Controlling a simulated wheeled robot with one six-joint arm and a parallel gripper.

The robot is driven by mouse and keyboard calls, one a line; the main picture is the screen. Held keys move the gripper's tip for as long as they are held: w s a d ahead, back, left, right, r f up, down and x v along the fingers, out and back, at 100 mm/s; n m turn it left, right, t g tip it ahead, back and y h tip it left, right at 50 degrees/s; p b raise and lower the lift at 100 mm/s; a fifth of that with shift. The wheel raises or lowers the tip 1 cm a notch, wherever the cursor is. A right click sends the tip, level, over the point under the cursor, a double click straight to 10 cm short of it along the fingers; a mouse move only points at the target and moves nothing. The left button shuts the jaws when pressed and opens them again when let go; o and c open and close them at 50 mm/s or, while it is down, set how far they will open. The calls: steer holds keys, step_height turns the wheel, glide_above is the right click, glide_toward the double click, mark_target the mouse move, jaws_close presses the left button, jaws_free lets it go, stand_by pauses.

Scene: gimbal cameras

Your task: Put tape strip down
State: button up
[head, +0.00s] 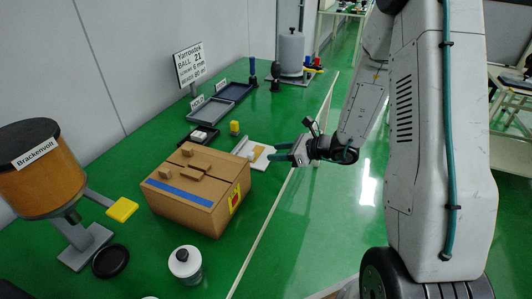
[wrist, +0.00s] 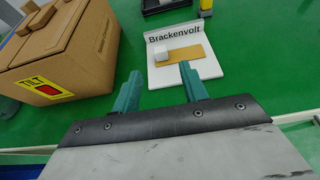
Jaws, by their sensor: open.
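A blue strip (head: 180,193), which looks like the tape strip, lies flat along the top of a brown cardboard box (head: 222,211). The box stands on the green bench, and its corner also shows in the wrist view (wrist: 60,55). The strip is outside the wrist view. My gripper (head: 277,152) is to the right of the box, at the bench edge. Its two teal fingers are apart with nothing between them, and in the wrist view the gripper (wrist: 160,72) points toward a white stand labelled Brackenvolt (wrist: 205,66).
Dark trays (head: 234,92) stand farther back. A drum (head: 40,170) with a yellow paddle (head: 122,209) is at left, and a lidded jar (head: 186,264) in front.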

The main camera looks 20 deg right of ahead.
steer(key=shift+s+d+r, duration=0.25)
steer(key=shift+s+d, duration=0.1)
steer(key=s+a+r+n+g, duration=0.9)
steer(key=s+a+r+n, duration=0.3)
steer(key=s+r+n, duration=0.35)
steer(key=s+d+r+n+h, duration=0.3)
steer(key=s+d+n+h, duration=0.1)
steer(key=s, duration=0.4)
steer(key=s+d+r+n+h, duration=0.3)
steer(key=s+d+n+h, duration=0.1)
steer(key=s+n, duration=0.3)
steer(key=shift+s+d+r+t+h, duration=0.15)
steer(key=shift+s+d+t+h, duration=0.2)
steer(key=shift+h, duration=0.45)
steer(key=shift+a+n, duration=0.15)
steer(key=shift+n, duration=0.1)
